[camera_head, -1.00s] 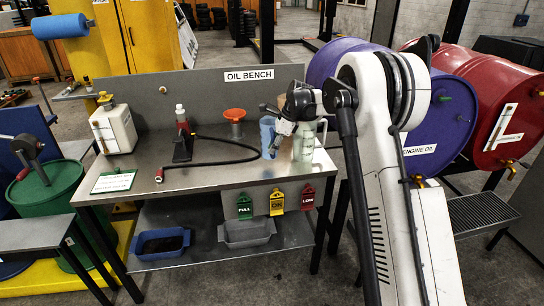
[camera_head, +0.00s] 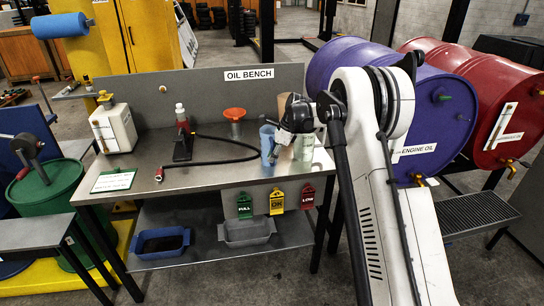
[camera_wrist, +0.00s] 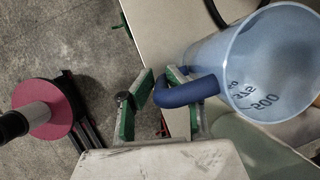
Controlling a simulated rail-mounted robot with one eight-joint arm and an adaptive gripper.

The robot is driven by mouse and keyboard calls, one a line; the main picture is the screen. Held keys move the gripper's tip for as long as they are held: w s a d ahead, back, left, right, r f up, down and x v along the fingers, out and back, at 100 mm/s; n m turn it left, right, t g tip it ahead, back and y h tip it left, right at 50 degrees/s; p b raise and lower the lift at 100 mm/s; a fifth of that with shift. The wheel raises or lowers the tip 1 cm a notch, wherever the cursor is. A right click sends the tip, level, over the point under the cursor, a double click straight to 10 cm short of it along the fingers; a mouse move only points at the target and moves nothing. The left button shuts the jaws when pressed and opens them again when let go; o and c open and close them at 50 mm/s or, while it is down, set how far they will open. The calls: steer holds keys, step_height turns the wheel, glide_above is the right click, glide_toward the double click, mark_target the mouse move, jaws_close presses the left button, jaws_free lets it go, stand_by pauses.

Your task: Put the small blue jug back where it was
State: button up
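The small blue jug (camera_head: 267,144) is at the bench's right part, left of the pale green jug (camera_head: 304,146). In the wrist view the blue jug (camera_wrist: 265,65) is a clear cup with measuring marks and a darker blue handle (camera_wrist: 190,91). My gripper (camera_head: 277,146) is at the jug's right side. In the wrist view my gripper's green-edged fingers (camera_wrist: 160,88) are on either side of the handle and close on it. The jug is upright or nearly so and looks empty. Whether its base touches the bench is hard to tell.
A tan item (camera_head: 292,103) stands behind my gripper. The front middle of the bench top is clear.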

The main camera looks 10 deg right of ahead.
steer(key=o, duration=0.3)
steer(key=shift+o, duration=0.2)
steer(key=shift+r, duration=0.1)
